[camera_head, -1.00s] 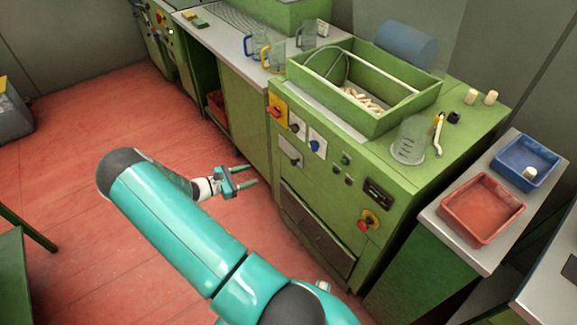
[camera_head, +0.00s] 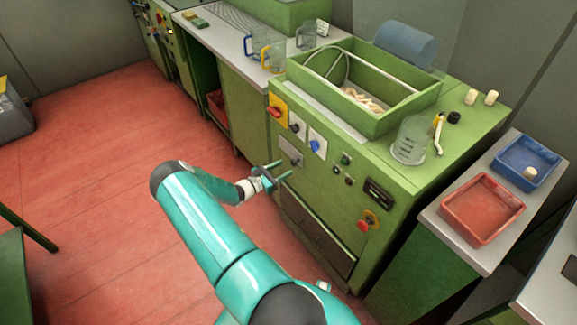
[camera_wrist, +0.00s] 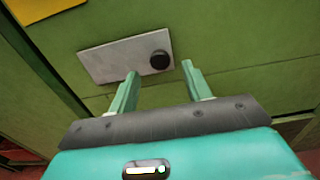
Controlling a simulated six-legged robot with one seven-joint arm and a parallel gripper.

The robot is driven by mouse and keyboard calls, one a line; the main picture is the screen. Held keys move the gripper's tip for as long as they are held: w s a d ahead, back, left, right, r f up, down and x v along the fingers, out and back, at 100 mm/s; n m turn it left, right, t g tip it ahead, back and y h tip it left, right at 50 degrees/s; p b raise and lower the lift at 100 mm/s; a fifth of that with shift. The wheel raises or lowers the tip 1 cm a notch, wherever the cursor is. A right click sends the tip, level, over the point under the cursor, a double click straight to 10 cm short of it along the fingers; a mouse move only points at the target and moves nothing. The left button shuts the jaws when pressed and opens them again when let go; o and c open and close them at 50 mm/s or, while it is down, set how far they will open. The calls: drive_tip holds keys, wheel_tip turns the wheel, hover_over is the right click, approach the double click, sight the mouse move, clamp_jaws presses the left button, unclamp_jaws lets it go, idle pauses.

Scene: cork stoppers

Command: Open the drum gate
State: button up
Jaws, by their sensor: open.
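The green machine (camera_head: 330,190) stands at centre right in the head view, with an open-topped green box holding pale corks on top. On its front is a small grey metal plate (camera_head: 290,150) with a dark round knob. In the wrist view the plate (camera_wrist: 118,60) lies just beyond my fingers, and its black knob (camera_wrist: 160,60) shows between the two fingertips. Nothing in view is labelled as the drum gate. My gripper (camera_head: 283,168) is open and empty, close in front of the machine's front; whether it touches is unclear. It also shows in the wrist view (camera_wrist: 160,70).
A yellow panel with a red-orange switch (camera_head: 276,110), a blue knob (camera_head: 316,145) and a red button (camera_head: 362,225) are on the same front. A clear jug (camera_head: 410,140) stands on top. Red (camera_head: 483,240) and blue trays are at right.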

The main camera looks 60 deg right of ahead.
sight(292, 163)
drive_tip(key=shift+x, duration=1.75)
drive_tip(key=shift+c, duration=0.4)
clamp_jaws()
drive_tip(key=s+a, duration=0.1)
drive_tip(key=s, duration=0.1)
drive_tip(key=s+a, duration=0.1)
drive_tip(key=s, duration=0.2)
drive_tip(key=s+a, duration=0.2)
drive_tip(key=s, duration=0.1)
drive_tip(key=shift+w, duration=0.1)
drive_tip(key=shift+o, duration=0.4)
unclamp_jaws()
drive_tip(key=v, duration=1.3)
drive_tip(key=shift+w+a, duration=0.2)
drive_tip(key=shift+a, duration=0.15)
